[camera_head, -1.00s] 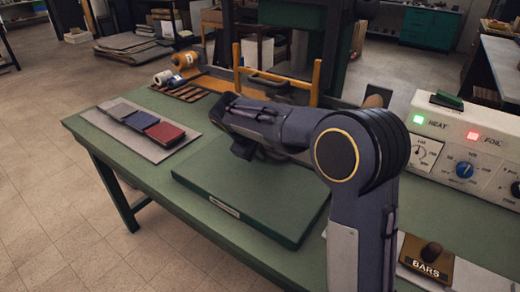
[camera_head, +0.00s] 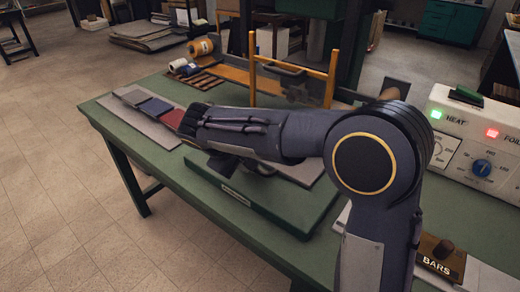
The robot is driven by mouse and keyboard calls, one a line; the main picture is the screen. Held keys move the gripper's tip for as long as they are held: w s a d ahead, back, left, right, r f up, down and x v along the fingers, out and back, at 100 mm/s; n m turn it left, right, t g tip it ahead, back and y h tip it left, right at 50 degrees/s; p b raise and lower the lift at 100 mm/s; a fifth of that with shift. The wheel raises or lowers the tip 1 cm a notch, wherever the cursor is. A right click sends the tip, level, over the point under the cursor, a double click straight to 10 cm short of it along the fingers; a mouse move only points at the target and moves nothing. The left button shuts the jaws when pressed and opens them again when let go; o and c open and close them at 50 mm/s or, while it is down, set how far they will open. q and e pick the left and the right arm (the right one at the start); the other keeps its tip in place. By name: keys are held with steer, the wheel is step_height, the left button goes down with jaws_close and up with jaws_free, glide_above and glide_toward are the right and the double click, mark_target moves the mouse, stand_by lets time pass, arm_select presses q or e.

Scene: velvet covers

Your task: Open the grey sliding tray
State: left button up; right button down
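My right arm comes in from the right and reaches left across the slab. Dark parts of my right gripper (camera_head: 224,164) show under the far end of the forearm, above the slab's left part. Its fingertips are hidden, so I cannot tell whether it is open or holds anything. My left gripper is out of view.
An orange upright frame (camera_head: 334,75) stands behind the slab. A grey board (camera_head: 117,108) with grey, blue and red covers (camera_head: 174,117) lies at the left. The control box (camera_head: 480,150) is at the right, with the BARS box (camera_head: 440,258) in front. Rolls (camera_head: 201,48) lie at the back.

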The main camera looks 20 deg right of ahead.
steer(key=shift+s+a, duration=0.5)
steer(key=shift+a, duration=0.4)
steer(key=shift+s+a, duration=0.55)
steer(key=shift+a, duration=0.3)
steer(key=shift+s+a, duration=0.5)
steer(key=shift+a, duration=0.4)
steer(key=c, duration=1.4)
jaws_free()
steer(key=p+v, duration=0.1)
steer(key=v, duration=0.6)
steer(key=shift+a+r+p, duration=0.25)
steer(key=shift+r+p, duration=0.1)
